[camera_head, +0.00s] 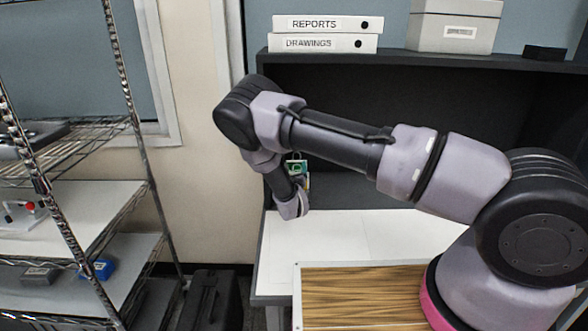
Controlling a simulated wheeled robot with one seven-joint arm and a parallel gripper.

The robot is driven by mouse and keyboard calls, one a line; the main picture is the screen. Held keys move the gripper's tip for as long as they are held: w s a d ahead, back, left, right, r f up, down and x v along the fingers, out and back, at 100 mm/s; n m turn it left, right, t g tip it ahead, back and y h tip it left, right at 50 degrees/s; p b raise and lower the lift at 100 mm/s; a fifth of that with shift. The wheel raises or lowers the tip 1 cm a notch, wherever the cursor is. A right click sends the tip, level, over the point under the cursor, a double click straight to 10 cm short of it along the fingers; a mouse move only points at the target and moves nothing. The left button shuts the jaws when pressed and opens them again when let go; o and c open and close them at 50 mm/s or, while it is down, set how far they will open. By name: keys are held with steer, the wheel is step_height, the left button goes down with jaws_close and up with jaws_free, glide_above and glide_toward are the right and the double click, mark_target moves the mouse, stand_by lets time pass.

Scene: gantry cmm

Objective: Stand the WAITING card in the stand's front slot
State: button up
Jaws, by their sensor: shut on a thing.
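My arm reaches left across the view and bends down to a wrist in front of the white worktop (350,235). The fingers of my gripper are hidden behind the wrist, and anything between them is hidden too. A small green item with a pale mark (296,168) shows just beside the wrist, with a bit of yellow below it. I cannot tell what it is, or whether it touches my gripper. I cannot make out the WAITING card or the stand with its front slot.
A wood-grain board with a pale rim (297,300) is at the front of the worktop. A dark shelf (400,62) holds binders (325,24) and a box (453,27) behind my arm. A wire rack (90,215) stands at left, a black case (210,300) on the floor.

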steer(key=o, duration=1.4)
steer(key=shift+o, duration=0.2)
steer(key=shift+r, duration=0.1)
steer(key=shift+r, duration=2.1)
steer(key=shift+s, duration=0.15)
steer(key=s, duration=0.6)
steer(key=shift+s, duration=0.35)
steer(key=shift+a+r, duration=0.1)
